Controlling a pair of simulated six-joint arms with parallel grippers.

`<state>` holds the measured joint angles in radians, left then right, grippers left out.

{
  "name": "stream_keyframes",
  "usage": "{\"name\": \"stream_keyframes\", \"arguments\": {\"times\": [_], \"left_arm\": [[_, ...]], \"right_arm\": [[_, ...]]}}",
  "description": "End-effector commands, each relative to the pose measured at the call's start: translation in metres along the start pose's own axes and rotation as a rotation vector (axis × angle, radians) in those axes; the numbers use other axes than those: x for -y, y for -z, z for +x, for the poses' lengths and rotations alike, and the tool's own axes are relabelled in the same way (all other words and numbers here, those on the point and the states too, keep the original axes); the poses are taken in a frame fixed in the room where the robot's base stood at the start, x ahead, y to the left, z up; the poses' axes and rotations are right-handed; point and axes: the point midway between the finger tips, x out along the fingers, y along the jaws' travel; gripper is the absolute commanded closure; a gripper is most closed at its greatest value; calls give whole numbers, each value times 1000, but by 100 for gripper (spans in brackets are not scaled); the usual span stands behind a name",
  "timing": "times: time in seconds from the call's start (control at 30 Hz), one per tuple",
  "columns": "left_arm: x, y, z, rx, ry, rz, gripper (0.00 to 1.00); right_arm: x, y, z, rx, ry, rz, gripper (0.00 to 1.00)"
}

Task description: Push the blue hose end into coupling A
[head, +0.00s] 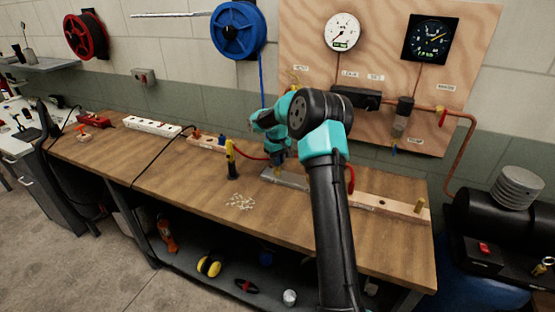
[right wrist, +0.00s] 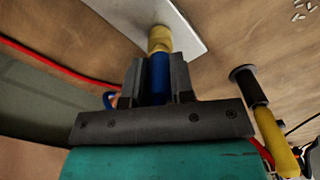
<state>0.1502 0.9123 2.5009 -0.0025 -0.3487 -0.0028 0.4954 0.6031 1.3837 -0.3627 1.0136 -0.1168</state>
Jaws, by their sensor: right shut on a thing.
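My right gripper (right wrist: 153,82) is shut on the blue hose end (right wrist: 157,75), which lies between its two dark fingers. The hose end's tip meets a brass fitting (right wrist: 159,38) on a grey metal plate (right wrist: 185,22); they look in line and touching. How deep the hose sits in the fitting cannot be told, and no letter A is readable. In the head view my right gripper (head: 277,160) is low over the metal plate (head: 285,178) on the bench, with the fitting hidden. The blue hose (head: 261,80) hangs from a blue reel (head: 238,30). My left gripper is not in view.
A yellow and black tool (head: 232,160) stands left of the plate and also shows in the right wrist view (right wrist: 268,125). A red hose (right wrist: 60,65) runs nearby. Small pale pieces (head: 240,202) lie on the bench (head: 180,185). A wooden strip (head: 385,207) lies at right.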

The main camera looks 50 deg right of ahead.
Motion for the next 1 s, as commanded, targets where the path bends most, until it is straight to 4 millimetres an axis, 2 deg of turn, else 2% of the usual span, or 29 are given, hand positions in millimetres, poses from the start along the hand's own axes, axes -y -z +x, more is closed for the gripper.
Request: {"name": "stream_keyframes", "arguments": {"times": [0.63,0.67,0.9,1.0], "left_arm": [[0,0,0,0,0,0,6],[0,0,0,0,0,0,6],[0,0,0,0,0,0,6],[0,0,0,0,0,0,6]], "right_arm": [[0,0,10,0,0,0,100],[0,0,10,0,0,0,77],[0,0,10,0,0,0,54],[0,0,10,0,0,0,48]]}}
